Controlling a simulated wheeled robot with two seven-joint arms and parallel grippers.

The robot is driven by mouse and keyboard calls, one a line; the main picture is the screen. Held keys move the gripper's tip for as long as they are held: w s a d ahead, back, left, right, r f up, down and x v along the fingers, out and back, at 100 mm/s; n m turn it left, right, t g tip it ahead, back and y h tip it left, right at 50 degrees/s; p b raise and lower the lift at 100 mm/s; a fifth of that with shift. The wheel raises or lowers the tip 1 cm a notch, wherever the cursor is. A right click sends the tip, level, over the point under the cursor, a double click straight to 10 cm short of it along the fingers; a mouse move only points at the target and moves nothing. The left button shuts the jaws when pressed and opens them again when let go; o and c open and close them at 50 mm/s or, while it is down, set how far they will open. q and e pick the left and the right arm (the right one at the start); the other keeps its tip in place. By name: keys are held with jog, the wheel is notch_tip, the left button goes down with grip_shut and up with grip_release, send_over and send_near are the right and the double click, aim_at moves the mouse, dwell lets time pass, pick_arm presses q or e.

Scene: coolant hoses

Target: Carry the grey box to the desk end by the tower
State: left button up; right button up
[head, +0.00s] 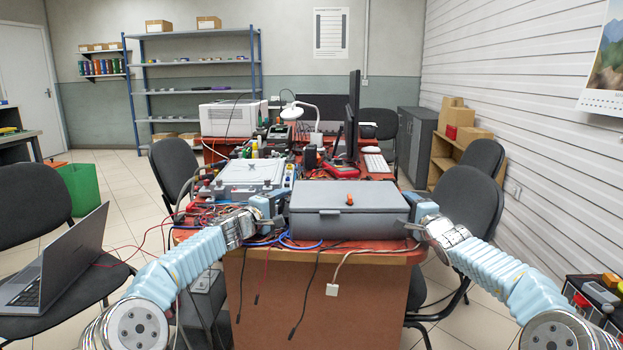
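The grey box (346,222), lid closed, is at the near end of the red-brown desk (385,258). A small orange item (350,199) shows at its lid. My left gripper (279,222) is at the box's left end and my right gripper (404,222) at its right end. Their fingertips are small and partly hidden against the box, so I cannot tell whether they grip it. A dark case that looks like a computer tower (203,283) stands on the floor, left of the desk's near end.
Blue and red cables (288,241) lie by the box, and some hang over the near edge. A white-topped case (250,172), tools and monitors crowd the desk behind. Black chairs flank it; the left one holds a laptop (60,265).

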pick_arm(q)
jog(key=shift+o, duration=0.7)
pick_arm(e)
jog(key=shift+o, duration=0.7)
jog(key=shift+d, duration=0.1)
pick_arm(q)
jog(key=shift+a, duration=0.1)
jog(key=shift+a, duration=0.1)
jog(key=shift+s+a, duration=0.25)
jog(key=v, duration=1.1)
jog(key=shift+s+d, duration=0.1)
jog(key=shift+d, duration=0.1)
pick_arm(e)
jog(key=shift+d, duration=0.1)
pick_arm(q)
jog(key=shift+s, duration=0.15)
pick_arm(e)
jog(key=shift+s, duration=0.4)
jog(key=v, duration=1.1)
jog(key=shift+d, duration=0.1)
